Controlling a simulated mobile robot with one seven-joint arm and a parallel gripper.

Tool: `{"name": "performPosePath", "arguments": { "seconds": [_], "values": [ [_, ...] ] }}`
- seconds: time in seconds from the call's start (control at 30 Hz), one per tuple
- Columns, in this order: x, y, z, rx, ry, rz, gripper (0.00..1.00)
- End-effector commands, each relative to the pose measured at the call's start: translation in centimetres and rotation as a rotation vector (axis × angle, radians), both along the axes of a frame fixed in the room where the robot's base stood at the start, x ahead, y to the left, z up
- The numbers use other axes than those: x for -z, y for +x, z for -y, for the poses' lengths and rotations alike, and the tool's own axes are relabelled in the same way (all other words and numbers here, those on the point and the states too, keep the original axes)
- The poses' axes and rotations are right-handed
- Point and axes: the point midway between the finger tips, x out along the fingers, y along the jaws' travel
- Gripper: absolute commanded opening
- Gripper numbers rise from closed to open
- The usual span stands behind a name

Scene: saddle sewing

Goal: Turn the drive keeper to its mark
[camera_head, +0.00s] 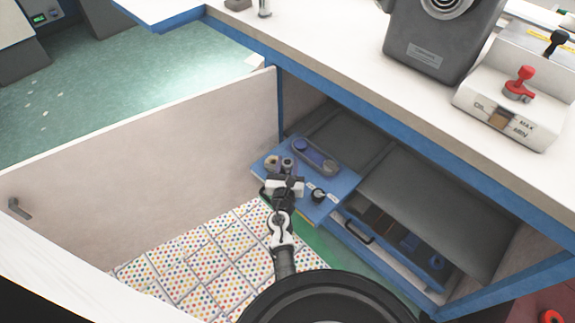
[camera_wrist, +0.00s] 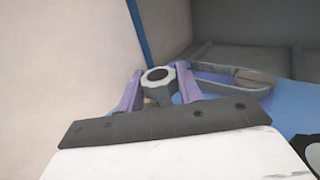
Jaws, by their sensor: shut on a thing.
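A grey lobed knob with a dark round centre, which I take to be the drive keeper (camera_wrist: 158,88), stands between my gripper's two purple fingers in the wrist view. My gripper (camera_wrist: 160,95) is shut on it, one finger on each side. In the head view my gripper (camera_head: 280,172) is over the near left part of the blue pull-out panel (camera_head: 335,184). The fingers partly hide the knob there. I cannot make out a mark for it or how far it is turned.
A second, black knob (camera_head: 318,196) with white labels sits on the panel, right of my gripper. A grey oblong recessed part (camera_head: 316,156) lies behind. An open drawer (camera_head: 400,245) is to the right. The cabinet door (camera_head: 150,165) stands open at left, and the table top (camera_head: 350,60) overhangs.

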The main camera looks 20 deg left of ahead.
Motion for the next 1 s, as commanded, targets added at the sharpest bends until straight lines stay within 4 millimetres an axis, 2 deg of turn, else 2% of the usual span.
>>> {"name": "performPosePath", "arguments": {
  "seconds": [0.3,0.77,0.8,0.93,1.0],
  "values": [
    [-0.01,0.04,-0.02,-0.090,0.000,0.001,0.00],
    [-0.08,0.01,-0.13,-0.102,0.002,0.002,0.00],
    [-0.08,0.00,-0.14,-0.102,0.002,0.002,0.41],
    [-0.06,0.00,-0.10,-0.102,0.001,0.001,0.57],
    [-0.05,0.01,-0.09,-0.101,0.001,0.001,0.57]
  ]
}}
